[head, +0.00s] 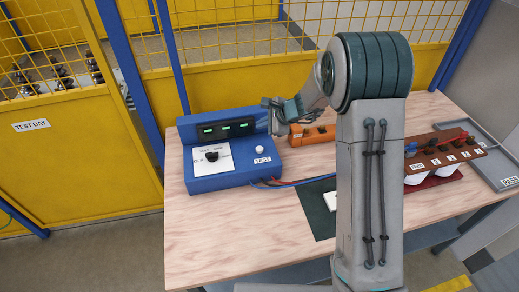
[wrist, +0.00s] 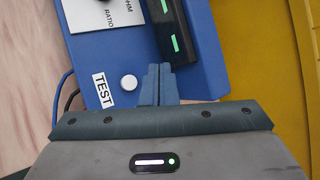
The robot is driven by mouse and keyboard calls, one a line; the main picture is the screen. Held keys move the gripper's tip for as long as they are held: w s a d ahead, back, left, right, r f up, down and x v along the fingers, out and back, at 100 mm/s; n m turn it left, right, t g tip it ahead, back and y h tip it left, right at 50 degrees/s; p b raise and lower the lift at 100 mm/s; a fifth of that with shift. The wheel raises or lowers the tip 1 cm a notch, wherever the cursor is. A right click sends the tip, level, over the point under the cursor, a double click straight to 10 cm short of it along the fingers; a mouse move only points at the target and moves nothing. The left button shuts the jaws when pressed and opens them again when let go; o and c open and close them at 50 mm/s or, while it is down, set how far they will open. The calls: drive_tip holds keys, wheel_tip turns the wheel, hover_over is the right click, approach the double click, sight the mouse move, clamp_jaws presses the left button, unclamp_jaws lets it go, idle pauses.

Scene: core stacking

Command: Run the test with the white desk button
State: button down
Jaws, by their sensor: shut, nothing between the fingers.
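The white desk button (head: 260,149) is a small round knob above the TEST label (head: 262,160) on a blue tester box (head: 207,184). In the wrist view the button (wrist: 128,82) sits just left of my fingertips, with the TEST label (wrist: 103,91) beyond it. My gripper (head: 268,103) is shut and empty, beside the right end of the box's raised display. In the wrist view my two fingers (wrist: 158,70) are pressed together over the blue panel (wrist: 205,85). They appear apart from the button; their height above the panel is hard to tell.
A selector dial (head: 211,155) is on the box's white plate. Red and blue leads run right from the box. An orange block (head: 318,136), a brown rack (head: 455,150) and a grey PASS tray (head: 487,148) are farther right. The front-left tabletop is clear.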

drive_tip(key=b, duration=0.5)
hover_over(262, 149)
wheel_tip(262, 149, down, 7)
drive_tip(key=shift+s+d+f, duration=0.1)
drive_tip(key=shift+f+b, duration=0.45)
drive_tip(key=shift+b, duration=0.1)
drive_tip(key=shift+f, duration=0.15)
idle(1.1)
drive_tip(key=shift+f+b, duration=0.25)
drive_tip(key=shift+b, duration=0.4)
drive_tip(key=shift+f+b, duration=0.5)
drive_tip(key=shift+b, duration=0.1)
idle(0.5)
drive_tip(key=shift+r, duration=0.1)
drive_tip(key=shift+r+p, duration=0.55)
drive_tip(key=shift+r, duration=0.25)
